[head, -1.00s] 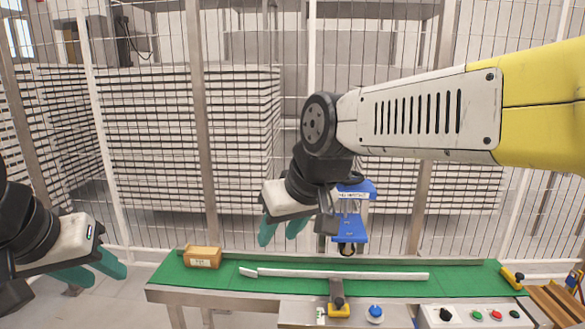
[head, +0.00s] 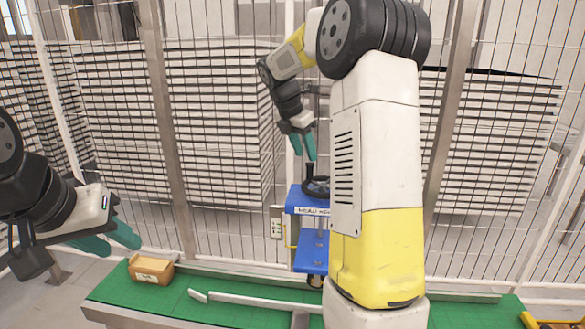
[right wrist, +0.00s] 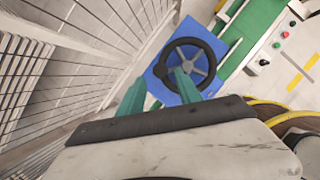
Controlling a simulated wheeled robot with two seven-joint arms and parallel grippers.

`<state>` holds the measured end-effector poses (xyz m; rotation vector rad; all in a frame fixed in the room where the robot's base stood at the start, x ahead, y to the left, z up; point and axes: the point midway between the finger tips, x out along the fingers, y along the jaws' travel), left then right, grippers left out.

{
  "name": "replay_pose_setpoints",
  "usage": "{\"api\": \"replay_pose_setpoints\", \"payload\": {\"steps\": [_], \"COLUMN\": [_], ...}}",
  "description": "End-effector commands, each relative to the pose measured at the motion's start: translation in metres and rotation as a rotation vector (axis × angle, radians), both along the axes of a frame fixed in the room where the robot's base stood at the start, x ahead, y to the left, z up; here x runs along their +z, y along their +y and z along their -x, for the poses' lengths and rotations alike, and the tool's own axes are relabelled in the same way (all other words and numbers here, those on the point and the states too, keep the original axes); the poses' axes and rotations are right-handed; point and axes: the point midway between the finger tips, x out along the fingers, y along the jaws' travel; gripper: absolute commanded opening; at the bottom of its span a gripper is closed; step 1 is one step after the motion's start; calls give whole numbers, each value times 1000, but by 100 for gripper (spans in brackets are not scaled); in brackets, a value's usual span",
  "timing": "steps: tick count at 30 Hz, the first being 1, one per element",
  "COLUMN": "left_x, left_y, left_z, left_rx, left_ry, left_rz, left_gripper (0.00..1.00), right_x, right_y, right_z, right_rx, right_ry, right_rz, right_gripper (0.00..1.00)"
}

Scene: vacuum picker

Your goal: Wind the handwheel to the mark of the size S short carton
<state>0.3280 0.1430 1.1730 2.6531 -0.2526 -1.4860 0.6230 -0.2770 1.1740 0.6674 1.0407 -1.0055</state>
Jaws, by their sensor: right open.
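The black handwheel (head: 321,190) lies flat on top of the blue head unit (head: 310,258), which has a white, partly hidden label. An upright black handle stands on its rim. My right gripper (head: 308,158) is open, just above the handle. In the right wrist view, the spoked handwheel (right wrist: 205,62) is ahead of my open right gripper (right wrist: 160,78), and one finger overlaps it. I cannot tell whether they touch. No size marks are readable. A brown carton (head: 150,268) sits on the conveyor's left end. My left gripper (head: 110,240) is open and empty, far left.
The green conveyor (head: 185,305) with a white guide rail (head: 265,302) runs below the head unit. A wire fence stands behind. My right arm hides part of the conveyor. In the right wrist view, a button panel (right wrist: 275,40) is at the upper right.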

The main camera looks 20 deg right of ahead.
Motion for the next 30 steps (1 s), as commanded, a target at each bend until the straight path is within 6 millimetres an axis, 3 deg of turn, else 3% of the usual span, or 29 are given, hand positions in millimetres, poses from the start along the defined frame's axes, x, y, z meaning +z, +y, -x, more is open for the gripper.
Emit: {"api": "replay_pose_setpoints", "payload": {"steps": [6,12,23,29,30], "left_x": [0,0,0,0,0], "left_y": [0,0,0,0,0], "left_z": [0,0,0,0,0], "left_rx": [0,0,0,0,0], "left_ry": [0,0,0,0,0], "left_rz": [0,0,0,0,0], "left_gripper": [36,36,36,36,36], "right_x": [-34,-56,-61,-61,-61], "right_y": [-13,-21,-23,-23,-23], "right_z": [-4,-8,-9,-9,-9], "right_rx": [-2,-4,-3,-3,-3], "right_ry": [3,1,-2,-2,-2], "right_rz": [-1,-2,-2,-2,-2], "right_gripper": [41,41,41,2,0]}}
